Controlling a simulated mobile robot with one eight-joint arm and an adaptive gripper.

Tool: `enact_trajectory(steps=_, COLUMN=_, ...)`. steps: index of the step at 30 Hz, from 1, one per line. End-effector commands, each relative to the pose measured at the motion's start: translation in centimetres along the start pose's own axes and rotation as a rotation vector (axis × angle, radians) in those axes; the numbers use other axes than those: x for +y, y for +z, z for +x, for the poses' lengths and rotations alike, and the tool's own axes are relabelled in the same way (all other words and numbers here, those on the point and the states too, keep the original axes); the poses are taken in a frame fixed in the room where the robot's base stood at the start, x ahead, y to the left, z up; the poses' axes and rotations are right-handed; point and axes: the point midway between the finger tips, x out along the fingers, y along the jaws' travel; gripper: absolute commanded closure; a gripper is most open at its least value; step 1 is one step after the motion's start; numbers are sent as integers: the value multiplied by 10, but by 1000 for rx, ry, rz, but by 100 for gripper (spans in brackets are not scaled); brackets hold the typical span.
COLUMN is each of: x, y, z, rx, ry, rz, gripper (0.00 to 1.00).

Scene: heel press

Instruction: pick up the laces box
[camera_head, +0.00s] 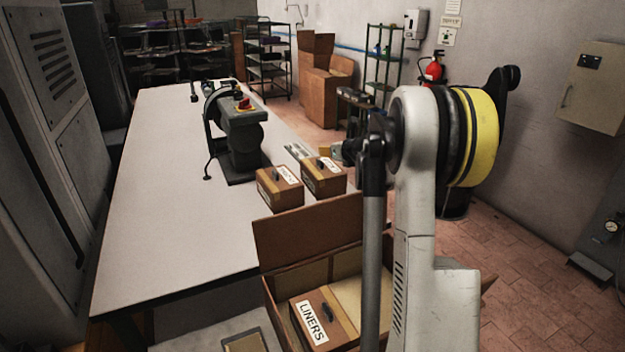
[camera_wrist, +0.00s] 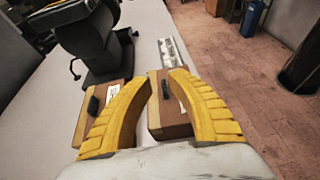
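Two small brown boxes with dark handles and white labels stand side by side on the table: a left box (camera_head: 279,190) and a right box (camera_head: 322,178). Their labels are too small to read, so I cannot tell which is the laces box. In the wrist view the left box (camera_wrist: 84,126) is partly behind my left finger, and the right box (camera_wrist: 165,122) shows between my fingers, its handle in the gap. My gripper (camera_wrist: 160,80) has its yellow fingers apart with nothing held. In the head view my gripper is mostly hidden by my arm.
A large open carton (camera_head: 292,235) in front holds a box labelled LINERS (camera_head: 313,318). A grey press (camera_head: 240,135) stands behind the small boxes on the white table (camera_head: 160,190). The table's left part is clear.

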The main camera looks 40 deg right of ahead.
Motion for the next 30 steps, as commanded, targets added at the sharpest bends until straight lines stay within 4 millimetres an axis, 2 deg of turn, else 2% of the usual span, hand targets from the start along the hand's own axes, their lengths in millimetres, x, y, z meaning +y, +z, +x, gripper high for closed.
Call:
enact_trajectory(steps=1, x=0, y=-15, z=7, rx=0, ry=1, rz=-1, gripper=78)
enact_trajectory(steps=3, x=1, y=-32, z=13, rx=1, ry=1, rz=-2, gripper=78)
enact_trajectory(steps=7, x=1, y=-56, z=23, rx=1, ry=1, rz=-3, gripper=78)
enact_trajectory(steps=10, x=1, y=-52, z=38, rx=2, ry=2, rz=-4, gripper=78)
enact_trajectory(steps=17, x=1, y=-50, z=52, rx=2, ry=2, rz=-5, gripper=78)
enact_trajectory(steps=25, x=2, y=-51, z=92, rx=2, ry=2, rz=-6, gripper=78)
enact_trajectory(steps=30, x=1, y=-49, z=95, rx=2, ry=2, rz=-6, gripper=78)
